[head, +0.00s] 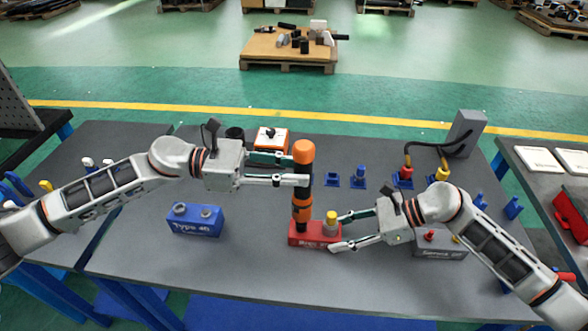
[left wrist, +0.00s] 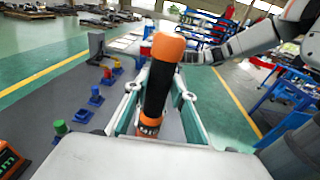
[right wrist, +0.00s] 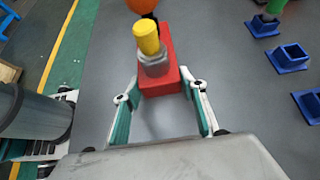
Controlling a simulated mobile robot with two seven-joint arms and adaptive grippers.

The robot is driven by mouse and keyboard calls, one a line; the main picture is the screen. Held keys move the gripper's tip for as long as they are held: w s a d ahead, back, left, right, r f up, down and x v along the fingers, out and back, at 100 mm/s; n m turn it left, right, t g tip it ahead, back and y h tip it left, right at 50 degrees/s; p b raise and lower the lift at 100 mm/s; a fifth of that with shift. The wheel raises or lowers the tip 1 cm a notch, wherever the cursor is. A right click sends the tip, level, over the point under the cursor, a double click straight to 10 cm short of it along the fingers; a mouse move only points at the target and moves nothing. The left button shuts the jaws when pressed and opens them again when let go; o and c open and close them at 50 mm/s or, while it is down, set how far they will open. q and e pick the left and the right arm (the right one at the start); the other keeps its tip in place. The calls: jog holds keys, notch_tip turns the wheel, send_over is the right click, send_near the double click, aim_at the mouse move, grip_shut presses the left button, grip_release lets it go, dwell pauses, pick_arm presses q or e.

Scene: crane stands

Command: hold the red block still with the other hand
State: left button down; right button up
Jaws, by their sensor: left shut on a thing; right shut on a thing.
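The red block (head: 303,240) lies on the grey table in front of me, with pale lettering on its front. My right gripper (head: 337,232) is shut on its right end; the right wrist view shows the fingers on either side of the red block (right wrist: 158,86). A grey nut-like part with a yellow top (right wrist: 147,42) stands on that end. My left gripper (head: 300,170) is shut on the orange-and-black tool (head: 303,152), which is upright above the block's left end. The left wrist view shows the tool (left wrist: 158,85) between the fingers. The tool's exact contact below is unclear.
A blue block (head: 195,222) lies to the left, and a grey block (head: 440,252) sits partly behind my right arm. Several blue stands (head: 360,180) and an orange-and-white box (head: 271,139) are farther back. A grey post (head: 467,132) with black cables stands at the back right.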

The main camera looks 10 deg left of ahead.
aim_at(294, 156)
pick_arm(q)
jog(key=shift+r, duration=0.2)
dwell(0.4)
jog(key=shift+r, duration=2.5)
pick_arm(e)
jog(key=o, duration=1.4)
jog(key=v, duration=1.2)
